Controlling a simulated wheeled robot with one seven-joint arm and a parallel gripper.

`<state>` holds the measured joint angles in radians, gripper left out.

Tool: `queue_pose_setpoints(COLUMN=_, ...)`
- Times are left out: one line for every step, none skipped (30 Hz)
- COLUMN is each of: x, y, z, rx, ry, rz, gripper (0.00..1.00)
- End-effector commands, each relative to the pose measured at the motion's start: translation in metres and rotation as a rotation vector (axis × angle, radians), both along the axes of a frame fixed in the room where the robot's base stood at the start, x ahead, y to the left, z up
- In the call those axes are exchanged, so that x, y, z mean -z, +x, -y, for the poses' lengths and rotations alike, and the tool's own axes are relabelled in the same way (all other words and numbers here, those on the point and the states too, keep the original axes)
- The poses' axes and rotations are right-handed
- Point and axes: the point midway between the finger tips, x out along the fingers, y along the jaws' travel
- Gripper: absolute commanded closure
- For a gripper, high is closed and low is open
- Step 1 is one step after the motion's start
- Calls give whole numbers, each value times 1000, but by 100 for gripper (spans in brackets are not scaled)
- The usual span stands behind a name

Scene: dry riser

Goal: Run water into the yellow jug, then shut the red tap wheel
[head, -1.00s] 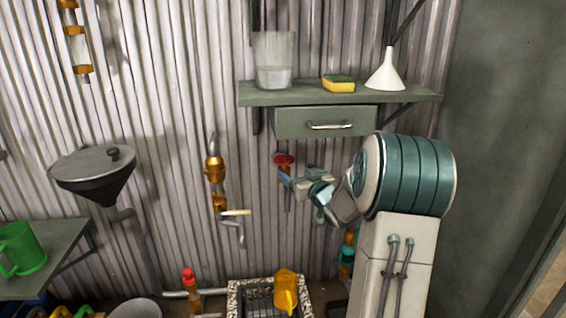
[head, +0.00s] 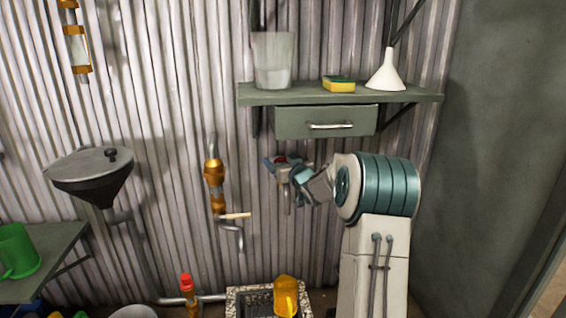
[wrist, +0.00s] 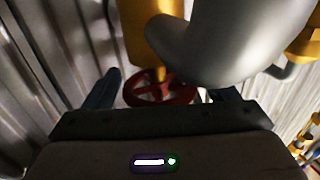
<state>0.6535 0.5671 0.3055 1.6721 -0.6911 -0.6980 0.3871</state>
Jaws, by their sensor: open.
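The red tap wheel (wrist: 160,90) shows in the wrist view between the two fingers of my open gripper (wrist: 170,88), below a brass body and a grey pipe. I cannot tell whether the fingers touch it. In the head view my gripper (head: 277,165) is at the wall under the drawer and mostly covers the wheel, of which only a bit of red shows. The yellow jug (head: 286,295) stands at the grated drain (head: 240,295) below, at the picture's lower edge. I cannot see whether water is in it or running.
A brass valve with a pale lever (head: 236,216) is on the wall left of my gripper. A shelf (head: 400,97) with a drawer (head: 325,122) is above. A grey funnel basin (head: 95,168) and green mug (head: 17,250) are at the left. A red-topped fitting (head: 187,284) stands left of the drain.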

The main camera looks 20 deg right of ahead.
Motion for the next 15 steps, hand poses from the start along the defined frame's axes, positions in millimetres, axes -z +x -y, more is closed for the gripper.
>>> queue_pose_setpoints(x=0, y=0, z=0, rx=0, ry=0, rz=0, gripper=19)
queue_pose_setpoints(x=0, y=0, z=0, rx=0, ry=0, rz=0, gripper=25)
queue_pose_setpoints(x=0, y=0, z=0, rx=0, ry=0, rz=0, gripper=36)
queue_pose_setpoints(x=0, y=0, z=0, rx=0, ry=0, rz=0, gripper=44)
queue_pose_setpoints(x=0, y=0, z=0, rx=0, ry=0, rz=0, gripper=53)
queue_pose_setpoints(x=0, y=0, z=0, rx=0, ry=0, rz=0, gripper=64)
queue_pose_setpoints(x=0, y=0, z=0, rx=0, ry=0, rz=0, gripper=64)
queue_pose_setpoints(x=0, y=0, z=0, rx=0, ry=0, rz=0, gripper=64)
queue_pose_setpoints(x=0, y=0, z=0, rx=0, ry=0, rz=0, gripper=64)
queue_pose_setpoints(x=0, y=0, z=0, rx=0, ry=0, rz=0, gripper=64)
queue_pose_setpoints(x=0, y=0, z=0, rx=-1, ry=0, rz=0, gripper=64)
queue_pose_setpoints(x=0, y=0, z=0, rx=-2, ry=0, rz=-1, gripper=64)
queue_pose_setpoints(x=-1, y=0, z=0, rx=-4, ry=0, rz=-1, gripper=64)
queue_pose_setpoints(x=-1, y=0, z=1, rx=-7, ry=0, rz=-1, gripper=64)
queue_pose_setpoints(x=-2, y=-1, z=1, rx=-11, ry=0, rz=-1, gripper=64)
